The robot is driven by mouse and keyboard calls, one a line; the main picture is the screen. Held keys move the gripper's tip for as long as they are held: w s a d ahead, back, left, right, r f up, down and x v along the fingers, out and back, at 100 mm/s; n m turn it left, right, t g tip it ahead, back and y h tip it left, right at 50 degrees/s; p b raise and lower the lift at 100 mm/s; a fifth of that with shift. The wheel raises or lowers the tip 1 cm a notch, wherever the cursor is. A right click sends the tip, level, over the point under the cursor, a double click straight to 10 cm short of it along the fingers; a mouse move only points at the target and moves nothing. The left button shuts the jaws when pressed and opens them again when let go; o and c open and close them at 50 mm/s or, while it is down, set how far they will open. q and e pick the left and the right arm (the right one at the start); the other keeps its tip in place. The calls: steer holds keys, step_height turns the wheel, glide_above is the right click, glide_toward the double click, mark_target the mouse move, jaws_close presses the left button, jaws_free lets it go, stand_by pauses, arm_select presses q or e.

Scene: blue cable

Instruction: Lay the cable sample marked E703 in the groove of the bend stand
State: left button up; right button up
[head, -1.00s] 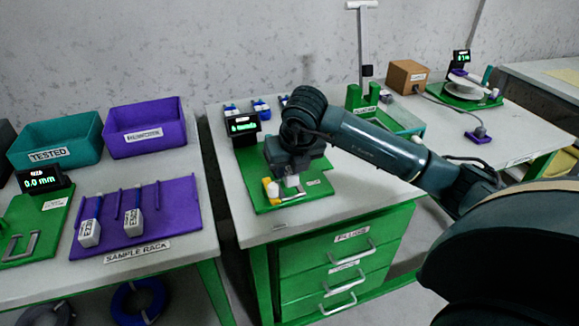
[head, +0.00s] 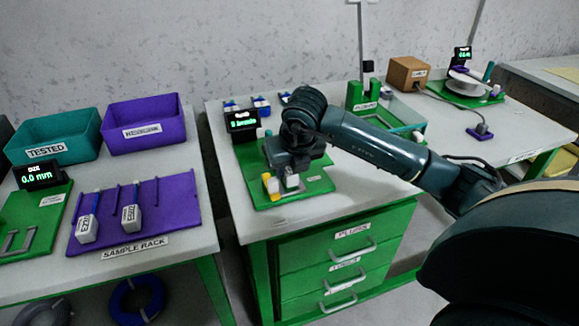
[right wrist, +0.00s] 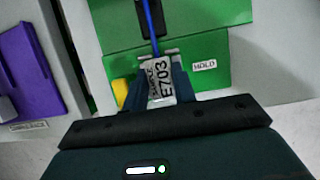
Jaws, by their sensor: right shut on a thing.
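My right gripper (right wrist: 160,98) is shut on the white tag of cable sample E703 (right wrist: 162,80) in the right wrist view. Its blue cable (right wrist: 152,22) runs up from the tag over a green plate marked HOLD. In the head view the right gripper (head: 285,180) is low over that plate, with the white tag (head: 292,182) beside a yellow part. A stand with a white round disc (head: 464,82) and a display is at the back right; I see no label naming it the bend stand. My left gripper is not in view.
The green HOLD plate (head: 312,188) has a display (head: 242,121) at its back. Two other tagged samples lie on the purple sample rack (head: 176,204). A green forked block (head: 366,99) and a brown box (head: 407,73) stand between the plate and disc stand.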

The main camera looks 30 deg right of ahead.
steer(key=shift+f+b, duration=0.65)
steer(key=shift+f, duration=0.15)
stand_by(0.4)
steer(key=o, duration=1.1)
steer(key=shift+r, duration=0.1)
steer(key=shift+r+p, duration=2.7)
steer(key=shift+r, duration=1.25)
